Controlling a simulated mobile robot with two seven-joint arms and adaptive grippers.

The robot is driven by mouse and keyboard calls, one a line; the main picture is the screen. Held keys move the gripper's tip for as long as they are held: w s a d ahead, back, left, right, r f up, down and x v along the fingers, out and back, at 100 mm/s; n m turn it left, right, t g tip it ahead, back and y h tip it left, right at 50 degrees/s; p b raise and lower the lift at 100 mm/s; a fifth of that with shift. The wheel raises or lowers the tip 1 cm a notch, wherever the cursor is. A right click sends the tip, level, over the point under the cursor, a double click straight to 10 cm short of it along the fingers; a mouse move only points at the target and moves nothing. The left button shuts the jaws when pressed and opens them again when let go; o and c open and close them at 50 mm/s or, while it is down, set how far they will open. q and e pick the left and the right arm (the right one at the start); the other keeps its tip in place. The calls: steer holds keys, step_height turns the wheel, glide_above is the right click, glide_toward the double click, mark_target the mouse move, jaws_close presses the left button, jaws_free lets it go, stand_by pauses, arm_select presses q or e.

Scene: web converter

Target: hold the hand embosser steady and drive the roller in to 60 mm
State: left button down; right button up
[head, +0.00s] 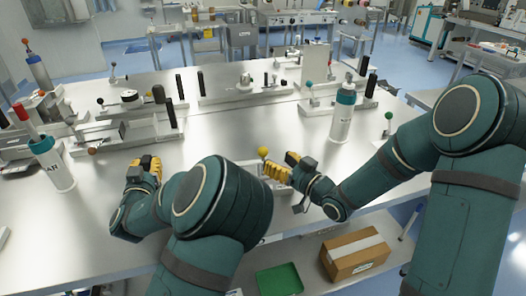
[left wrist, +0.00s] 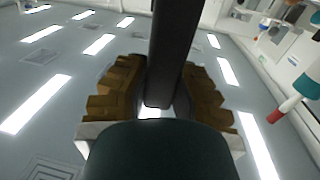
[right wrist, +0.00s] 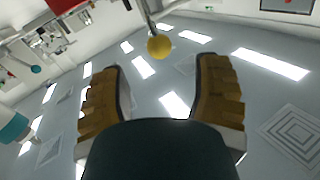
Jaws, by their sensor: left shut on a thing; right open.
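My left gripper (head: 152,164) is shut on a dark upright bar (left wrist: 172,50), which shows between its ridged yellow fingers in the left wrist view. I take this bar to be the hand embosser's handle; the rest of the embosser is mostly hidden behind my left arm in the head view. A yellow ball knob (head: 263,152) on a thin rod stands just ahead of my right gripper (head: 277,166). In the right wrist view the knob (right wrist: 159,47) is beyond and between the open fingertips, not touched. The roller and any scale cannot be made out.
Several fixtures with black handles stand at the table's back, such as one (head: 140,130) at left. A teal-capped bottle (head: 342,118) stands right of my right gripper, and a red-tipped one (head: 53,165) at far left. A cardboard box (head: 355,256) and green tray (head: 280,280) lie lower in front.

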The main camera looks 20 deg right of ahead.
mark_target(267, 154)
steer(key=x, duration=0.6)
steer(key=shift+w+a, duration=0.15)
steer(key=shift+w, duration=0.15)
